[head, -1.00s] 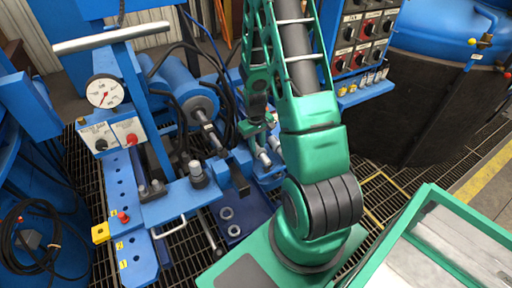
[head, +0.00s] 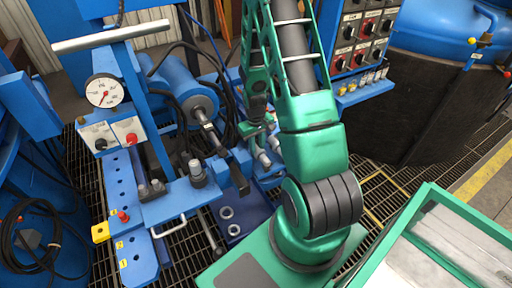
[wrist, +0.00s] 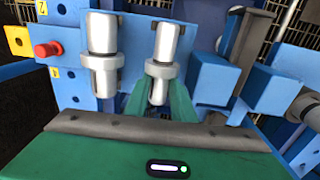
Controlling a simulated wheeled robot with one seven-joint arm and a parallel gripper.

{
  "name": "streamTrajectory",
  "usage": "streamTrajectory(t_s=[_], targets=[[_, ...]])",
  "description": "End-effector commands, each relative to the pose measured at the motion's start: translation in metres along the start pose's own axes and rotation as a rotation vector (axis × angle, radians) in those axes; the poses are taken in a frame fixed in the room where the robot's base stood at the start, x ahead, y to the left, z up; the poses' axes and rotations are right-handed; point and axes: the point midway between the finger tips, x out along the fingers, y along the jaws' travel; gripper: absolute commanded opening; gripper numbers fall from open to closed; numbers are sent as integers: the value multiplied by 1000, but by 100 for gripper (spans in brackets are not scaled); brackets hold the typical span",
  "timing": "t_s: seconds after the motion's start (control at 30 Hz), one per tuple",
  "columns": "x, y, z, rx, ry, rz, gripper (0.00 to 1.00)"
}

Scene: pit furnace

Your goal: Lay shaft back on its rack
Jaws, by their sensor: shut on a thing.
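A silver shaft with a wide collar (wrist: 163,45) is in the middle of the wrist view, its lower end between the green fingers of my gripper (wrist: 160,98). My gripper is shut on it. A second, similar collared shaft (wrist: 102,40) is just to its left, in front of the blue rack structure (wrist: 75,100). In the head view my gripper (head: 255,128) is partly hidden behind my own arm, beside the small silver shafts (head: 264,158) at the blue rack. I cannot tell whether the held shaft touches the rack.
Blue blocks (wrist: 215,75) stand close right of the held shaft. A red knob (wrist: 47,50) and a yellow block (wrist: 18,40) are at left. In the head view, the blue press with a gauge (head: 106,91) stands left, and a switch panel (head: 362,35) right.

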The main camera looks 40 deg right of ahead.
Motion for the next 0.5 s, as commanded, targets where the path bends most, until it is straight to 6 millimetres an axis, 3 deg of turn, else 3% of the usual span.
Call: streamTrajectory(t_s=[0.33, 0.37, 0.4, 0.43, 0.5], targets=[[2, 0, -1, 0, 2, 1, 0], [2, 0, 0, 0, 1, 1, 25], [2, 0, 0, 0, 1, 1, 34], [2, 0, 0, 0, 1, 1, 42], [2, 0, 0, 0, 1, 1, 44]])
